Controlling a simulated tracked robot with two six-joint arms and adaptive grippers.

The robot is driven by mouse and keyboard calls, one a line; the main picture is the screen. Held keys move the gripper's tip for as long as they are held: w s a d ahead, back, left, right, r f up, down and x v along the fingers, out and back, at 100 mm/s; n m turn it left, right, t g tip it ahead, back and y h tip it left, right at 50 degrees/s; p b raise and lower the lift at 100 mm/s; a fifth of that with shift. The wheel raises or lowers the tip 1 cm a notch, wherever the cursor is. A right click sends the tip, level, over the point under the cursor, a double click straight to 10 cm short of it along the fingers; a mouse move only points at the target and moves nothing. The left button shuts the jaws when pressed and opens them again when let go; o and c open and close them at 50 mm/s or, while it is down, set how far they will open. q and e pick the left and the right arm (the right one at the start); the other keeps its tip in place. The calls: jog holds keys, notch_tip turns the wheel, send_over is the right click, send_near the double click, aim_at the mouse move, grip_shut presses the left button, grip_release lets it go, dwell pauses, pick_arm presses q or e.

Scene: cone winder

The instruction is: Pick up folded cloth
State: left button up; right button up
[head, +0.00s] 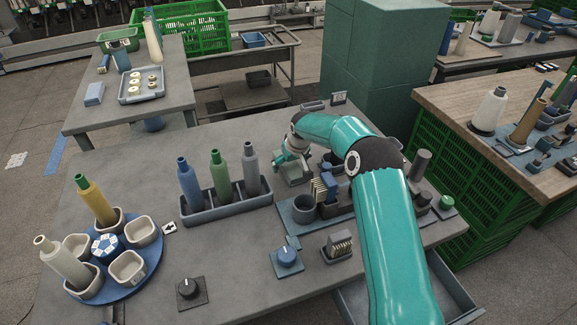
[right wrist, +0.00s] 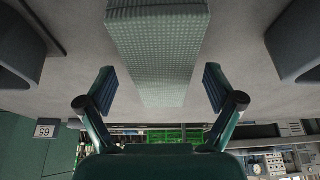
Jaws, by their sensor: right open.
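The folded cloth (right wrist: 157,45) is a pale green, textured block in the right wrist view. It reaches from the top edge down to between the fingertips. My right gripper (right wrist: 160,88) is open, with one dark ribbed finger on each side of the cloth and a gap on both sides. In the head view, my right gripper (head: 286,160) is low over the grey table behind the bottle rack. A small grey-green shape (head: 295,172) beside it may be the cloth, but the gripper partly hides it. My left gripper is not in view.
A grey rack (head: 228,206) with three bottles stands just left of my right gripper. A blue tray (head: 297,216) with a cup and cards lies in front. A blue turntable (head: 137,282) is at the left. A tall green cabinet (head: 383,55) stands behind the table.

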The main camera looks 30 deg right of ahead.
jog(key=shift+c, duration=0.4)
jog(key=c, duration=1.2)
jog(key=shift+o, duration=0.2)
jog(key=shift+r, duration=0.1)
